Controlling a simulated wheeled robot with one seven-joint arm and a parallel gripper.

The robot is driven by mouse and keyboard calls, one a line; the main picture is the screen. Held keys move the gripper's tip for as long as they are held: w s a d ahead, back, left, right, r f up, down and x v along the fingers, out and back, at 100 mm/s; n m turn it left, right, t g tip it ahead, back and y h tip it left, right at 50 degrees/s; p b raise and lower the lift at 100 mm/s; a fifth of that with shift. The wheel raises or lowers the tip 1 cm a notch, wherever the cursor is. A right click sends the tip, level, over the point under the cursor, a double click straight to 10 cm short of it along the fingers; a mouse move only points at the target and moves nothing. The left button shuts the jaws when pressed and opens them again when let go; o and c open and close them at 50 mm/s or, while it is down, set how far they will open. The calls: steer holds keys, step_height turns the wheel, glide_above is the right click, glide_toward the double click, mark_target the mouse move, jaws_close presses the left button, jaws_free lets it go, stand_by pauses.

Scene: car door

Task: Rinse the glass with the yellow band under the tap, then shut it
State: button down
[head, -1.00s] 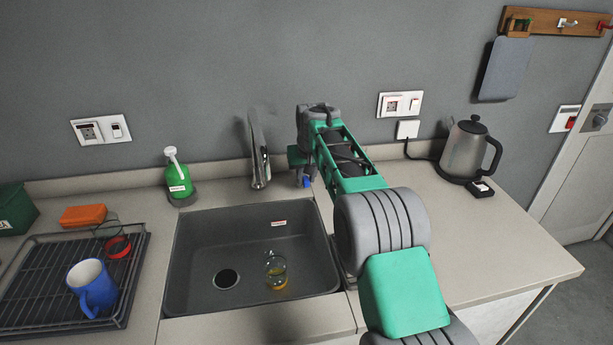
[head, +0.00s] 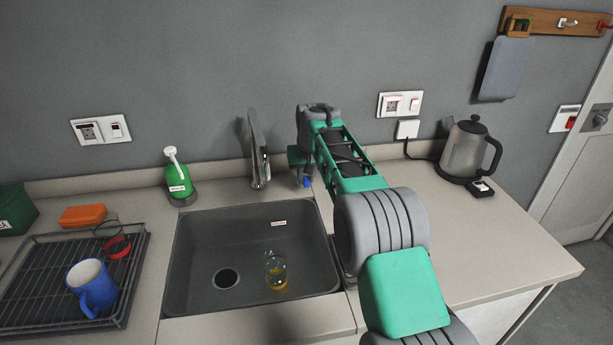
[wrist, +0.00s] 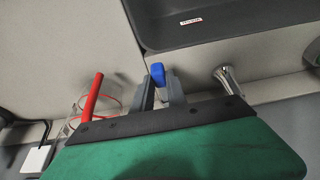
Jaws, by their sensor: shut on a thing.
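The glass with the yellow band (head: 275,268) stands in the dark sink basin (head: 200,255), right of the drain; its band shows low on it. The chrome tap (head: 259,165) rises behind the basin. I cannot make out a stream of water from it. My gripper (wrist: 160,92) is beside the tap, to its right in the head view, low over the counter. It is shut on a small blue handle (wrist: 157,74), which also shows as a blue spot in the head view (head: 306,182). What the handle is fixed to is hidden by my gripper.
A drying rack (head: 125,290) with a blue mug (head: 92,288) and a red-banded glass (head: 117,247) is at left. A green soap bottle (head: 178,178) stands behind the basin. A kettle (head: 467,150) stands at right. A red rod (wrist: 92,97) is near my gripper.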

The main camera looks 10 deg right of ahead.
stand_by(0.4)
steer(key=d+n+y+p, duration=0.1)
steer(key=n+p, duration=0.1)
steer(key=d+n+p, duration=0.2)
steer(key=shift+w+d+r+n+y, duration=0.15)
steer(key=shift+w+d+n+y, duration=0.05)
steer(key=shift+w+n+y, duration=0.2)
steer(key=c, duration=1.3)
jaws_free()
steer(key=v, duration=0.7)
steer(key=shift+s+r+b, duration=0.1)
steer(key=shift+r+b, duration=0.2)
steer(key=shift+b, duration=0.05)
